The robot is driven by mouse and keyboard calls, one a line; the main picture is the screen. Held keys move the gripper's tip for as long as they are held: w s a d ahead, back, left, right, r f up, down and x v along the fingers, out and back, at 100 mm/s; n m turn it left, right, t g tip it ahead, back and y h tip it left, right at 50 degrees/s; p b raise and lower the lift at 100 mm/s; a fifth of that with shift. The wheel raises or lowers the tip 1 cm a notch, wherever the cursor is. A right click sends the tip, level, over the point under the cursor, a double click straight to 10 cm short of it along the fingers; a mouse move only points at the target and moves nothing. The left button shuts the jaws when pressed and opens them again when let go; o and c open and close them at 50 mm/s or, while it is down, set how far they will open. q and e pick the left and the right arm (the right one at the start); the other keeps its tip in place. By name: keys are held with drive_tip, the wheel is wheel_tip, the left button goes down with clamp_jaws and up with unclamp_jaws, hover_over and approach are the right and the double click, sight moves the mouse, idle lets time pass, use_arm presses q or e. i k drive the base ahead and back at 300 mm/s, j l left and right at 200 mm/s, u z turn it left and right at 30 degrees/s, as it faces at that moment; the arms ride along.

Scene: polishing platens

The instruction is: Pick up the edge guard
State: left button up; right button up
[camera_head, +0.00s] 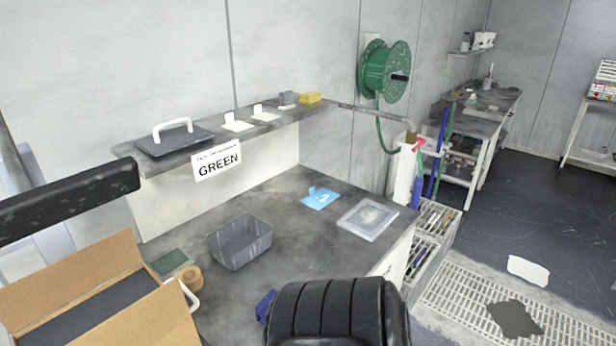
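I cannot tell for sure which thing is the edge guard. Two small white angled pieces stand on the raised shelf: a left one (238,125) and a right one (265,115). A light blue piece with a small upright part (320,198) lies on the bench below. A dark blue item (265,305) shows at the bench's front, partly hidden by a black ribbed body (338,315). I cannot make out the fingertips of either gripper in this view.
A grey bin (240,243), a clear shallow tray (367,219) and an open cardboard box (155,325) are on the bench. A black flat plate with a white handle (175,142) sits on the shelf. The bench middle is clear. A black bar (70,203) crosses the left.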

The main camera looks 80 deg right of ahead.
sight(261, 310)
drive_tip(key=z, duration=1.85)
drive_tip(key=l+z, duration=0.25)
drive_tip(key=j, duration=0.1)
